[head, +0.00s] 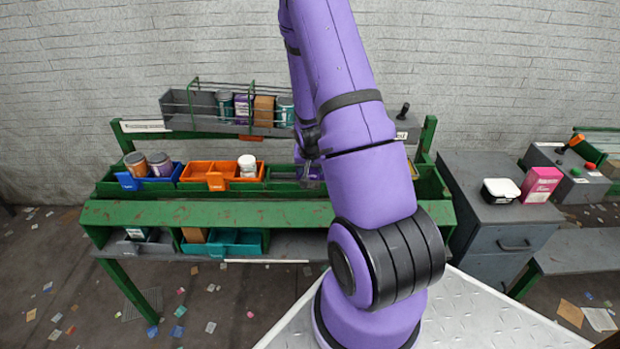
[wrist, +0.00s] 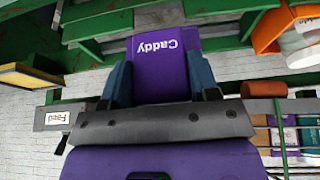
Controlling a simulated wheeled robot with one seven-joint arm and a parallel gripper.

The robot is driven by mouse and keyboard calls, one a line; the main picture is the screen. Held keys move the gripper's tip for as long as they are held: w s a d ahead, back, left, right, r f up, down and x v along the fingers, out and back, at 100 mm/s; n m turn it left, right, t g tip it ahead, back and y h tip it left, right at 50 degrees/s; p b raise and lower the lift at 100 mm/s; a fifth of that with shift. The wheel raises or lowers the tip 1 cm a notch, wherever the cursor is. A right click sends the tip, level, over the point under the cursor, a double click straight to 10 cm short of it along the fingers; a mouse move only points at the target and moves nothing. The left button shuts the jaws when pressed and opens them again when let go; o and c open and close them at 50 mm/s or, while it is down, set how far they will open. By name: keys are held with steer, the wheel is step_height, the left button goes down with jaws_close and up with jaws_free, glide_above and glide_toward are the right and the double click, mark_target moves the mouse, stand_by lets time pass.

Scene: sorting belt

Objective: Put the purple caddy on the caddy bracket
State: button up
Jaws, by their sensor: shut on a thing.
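The purple caddy (wrist: 165,80), with an upside-down "Caddy" label, shows in the wrist view between the two blue fingers of my gripper (wrist: 160,82). My gripper is shut on it. In the head view my gripper (head: 311,178) is small, partly behind my arm, over the right part of the green bench; I cannot make out the caddy there. I cannot pick out the caddy bracket for certain in either view. Green bench rails (wrist: 175,20) lie behind the caddy in the wrist view. Whether the caddy touches anything there is unclear.
Blue (head: 153,180) and orange (head: 222,176) bins with cans and a jar stand on the bench (head: 200,213). A wire-fronted rack (head: 190,108) with several goods is above.

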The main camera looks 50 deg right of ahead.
mark_target(311, 177)
steer(key=shift+f, duration=2.3)
steer(key=o, duration=1.2)
